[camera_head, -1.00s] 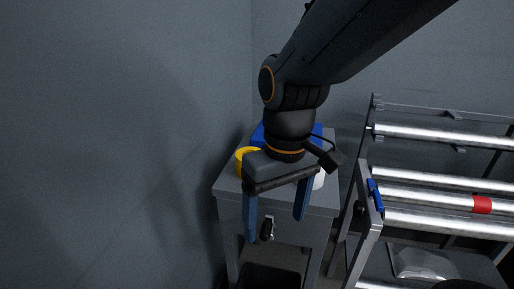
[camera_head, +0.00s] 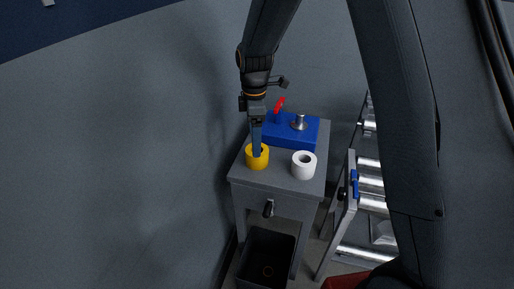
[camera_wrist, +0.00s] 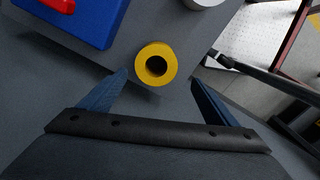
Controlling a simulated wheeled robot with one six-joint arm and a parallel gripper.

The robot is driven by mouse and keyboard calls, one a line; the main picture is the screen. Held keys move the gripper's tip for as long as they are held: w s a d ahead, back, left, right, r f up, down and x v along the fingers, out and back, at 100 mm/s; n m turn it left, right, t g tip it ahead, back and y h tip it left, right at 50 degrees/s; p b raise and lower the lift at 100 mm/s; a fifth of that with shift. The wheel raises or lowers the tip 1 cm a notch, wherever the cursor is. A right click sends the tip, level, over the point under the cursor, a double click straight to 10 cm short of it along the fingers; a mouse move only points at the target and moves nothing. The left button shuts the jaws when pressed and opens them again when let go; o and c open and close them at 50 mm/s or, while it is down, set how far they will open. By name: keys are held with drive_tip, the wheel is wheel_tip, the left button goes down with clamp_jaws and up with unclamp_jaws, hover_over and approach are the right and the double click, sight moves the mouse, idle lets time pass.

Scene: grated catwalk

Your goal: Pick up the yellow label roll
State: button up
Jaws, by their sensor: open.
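The yellow label roll (camera_head: 258,158) stands on end near the left front of a small grey cabinet top. It also shows in the wrist view (camera_wrist: 156,64), with its dark centre hole facing the camera. My gripper (camera_head: 257,152) is above the cabinet's left side, and one blue finger overlaps the roll in the head view. In the wrist view my gripper (camera_wrist: 158,80) is open, with its two blue fingertips apart on the left and right of the roll's near edge. I cannot tell whether a finger touches the roll.
A white roll (camera_head: 304,165) stands right of the yellow one. A blue block (camera_head: 289,133) with a red handle and a metal knob lies behind them on the cabinet (camera_head: 283,181). A dark bin (camera_head: 266,258) is below. A roller rack (camera_head: 370,183) stands right; a wall is left.

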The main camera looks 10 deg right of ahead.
drive_tip(key=shift+n, duration=0.3)
drive_tip(key=shift+w+d+f+p, duration=0.15)
drive_tip(key=shift+f+p, duration=0.5)
drive_tip(key=shift+f, duration=1.4)
drive_tip(key=shift+w+d+f+p, duration=0.2)
drive_tip(key=shift+f+p, duration=0.45)
drive_tip(key=shift+f, duration=1.4)
drive_tip(key=shift+a, duration=0.15)
drive_tip(key=shift+c, duration=0.2)
drive_tip(key=shift+w, duration=0.1)
drive_tip(key=c, duration=1.2)
drive_tip(key=shift+r, duration=0.1)
